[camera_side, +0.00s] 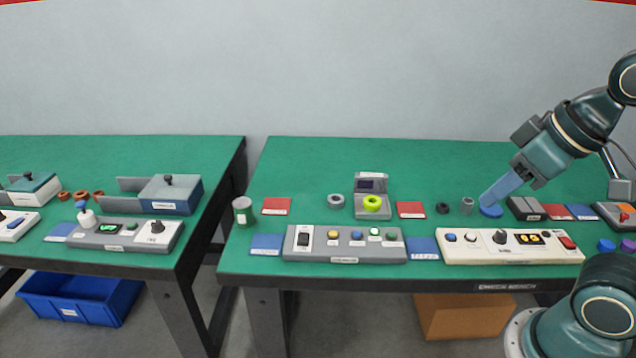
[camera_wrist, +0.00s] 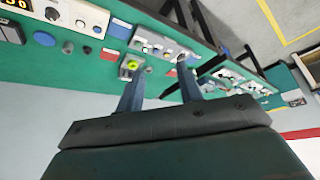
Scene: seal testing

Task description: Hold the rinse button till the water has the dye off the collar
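A bright yellow-green ring, seemingly the dyed collar (camera_side: 373,203), sits on a grey stand (camera_side: 370,185) with a small screen on the right bench. It also shows in the wrist view (camera_wrist: 132,65). I see no water on it. Labels are unreadable, so I cannot tell which is rinse. My gripper (camera_wrist: 160,68) has its fingers wide apart and empty. In the side view it is right of the collar, away from the panel.
A white panel (camera_side: 470,253) with knob and display stands right of the grey one. A blue disc (camera_side: 490,212) lies by my fingers in the side view. Grey and black rings, red and blue cards dot the green bench (camera_side: 310,165). A second bench stands left.

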